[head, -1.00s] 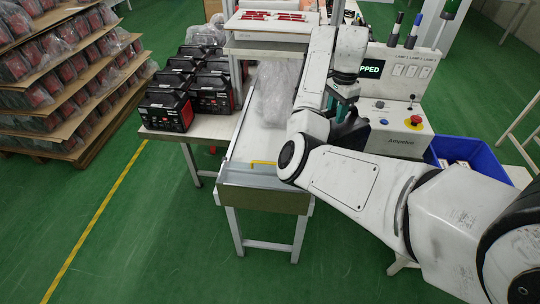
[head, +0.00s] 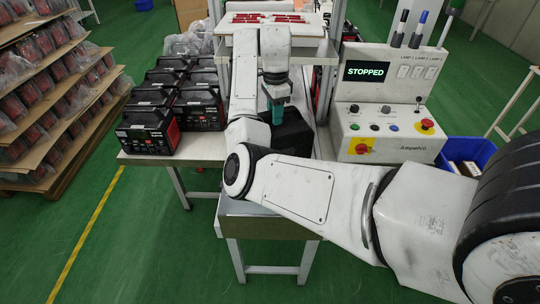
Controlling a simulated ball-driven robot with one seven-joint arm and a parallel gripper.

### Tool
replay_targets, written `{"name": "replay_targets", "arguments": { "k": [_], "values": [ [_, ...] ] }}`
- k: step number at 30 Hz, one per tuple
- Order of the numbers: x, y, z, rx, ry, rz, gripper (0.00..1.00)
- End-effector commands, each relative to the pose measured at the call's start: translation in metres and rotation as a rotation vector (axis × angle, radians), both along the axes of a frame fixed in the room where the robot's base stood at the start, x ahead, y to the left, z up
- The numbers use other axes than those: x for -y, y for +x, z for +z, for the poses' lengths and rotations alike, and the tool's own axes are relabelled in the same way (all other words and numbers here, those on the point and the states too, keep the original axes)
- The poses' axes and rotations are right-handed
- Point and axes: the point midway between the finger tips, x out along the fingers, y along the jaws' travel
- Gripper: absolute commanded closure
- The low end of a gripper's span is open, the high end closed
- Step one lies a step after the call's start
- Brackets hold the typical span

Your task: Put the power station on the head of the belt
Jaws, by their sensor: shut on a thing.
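My gripper (head: 277,92), with teal parts, points down over the belt. It is shut on a dark power station (head: 290,134), which is partly hidden by my forearm. The power station appears to be over or on the belt; I cannot tell whether it touches the surface. The belt's near end (head: 232,207) shows below my arm, while most of the belt surface is hidden behind my arm.
Several black and red power stations (head: 147,130) stand on a side table (head: 200,148) at the left. A control box (head: 390,110) reading STOPPED is at the right. Stacked shelves (head: 50,110) are at far left.

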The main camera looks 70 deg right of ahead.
Motion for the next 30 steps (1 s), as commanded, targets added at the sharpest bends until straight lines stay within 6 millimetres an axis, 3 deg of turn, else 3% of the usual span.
{"name": "replay_targets", "arguments": {
  "k": [10, 20, 30],
  "values": [
    [0.0, 0.0, -0.043, 0.001, -0.004, 0.0, 1.0],
    [0.001, 0.0, -0.059, 0.001, -0.004, -0.001, 1.0],
    [0.001, 0.0, -0.09, 0.002, -0.005, 0.0, 1.0]
  ]
}}
